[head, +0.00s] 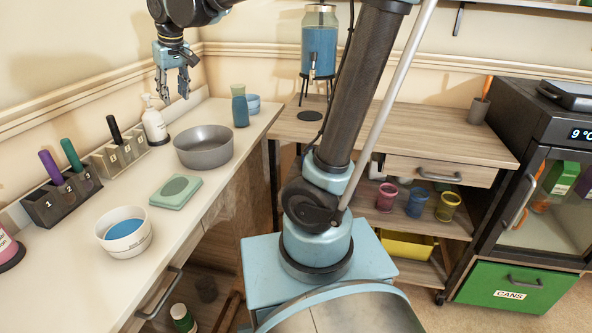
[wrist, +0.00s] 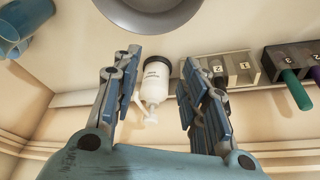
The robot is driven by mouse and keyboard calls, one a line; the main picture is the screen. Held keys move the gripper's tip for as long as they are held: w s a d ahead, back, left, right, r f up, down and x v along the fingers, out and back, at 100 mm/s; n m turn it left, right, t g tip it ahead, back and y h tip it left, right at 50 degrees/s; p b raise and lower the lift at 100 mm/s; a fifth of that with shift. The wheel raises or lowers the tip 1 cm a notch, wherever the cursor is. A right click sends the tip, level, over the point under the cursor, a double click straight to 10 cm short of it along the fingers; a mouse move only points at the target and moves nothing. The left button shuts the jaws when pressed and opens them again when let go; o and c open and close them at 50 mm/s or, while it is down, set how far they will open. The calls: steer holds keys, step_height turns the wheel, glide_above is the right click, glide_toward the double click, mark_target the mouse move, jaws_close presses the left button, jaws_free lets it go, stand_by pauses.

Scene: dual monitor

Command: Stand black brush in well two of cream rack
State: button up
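The cream rack (head: 104,164) stands on the white counter against the wall, to the left of my gripper. The black brush (head: 114,129) stands upright, slightly tilted, in what looks like its middle well, number two. My gripper (head: 172,90) hangs above the counter's back, apart from the rack. In the wrist view its fingers (wrist: 160,62) are spread with nothing between them.
A dark rack (head: 62,207) with purple (head: 50,168) and teal (head: 71,155) brushes is nearer on the left.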

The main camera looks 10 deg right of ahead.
steer(key=s+d+f+m+h, duration=0.1)
steer(key=s+d+f+m, duration=0.2)
steer(key=d, duration=0.7)
steer(key=s+d+f, duration=0.3)
steer(key=d+f, duration=0.2)
steer(key=d, duration=0.6)
steer(key=s+d+f+m+g+h, duration=0.1)
steer(key=s+d+f+m, duration=0.2)
steer(key=s+d+f, duration=0.9)
steer(key=shift+s+d+f+m, duration=0.3)
steer(key=shift+s+f, duration=0.3)
steer(key=shift+s, duration=0.35)
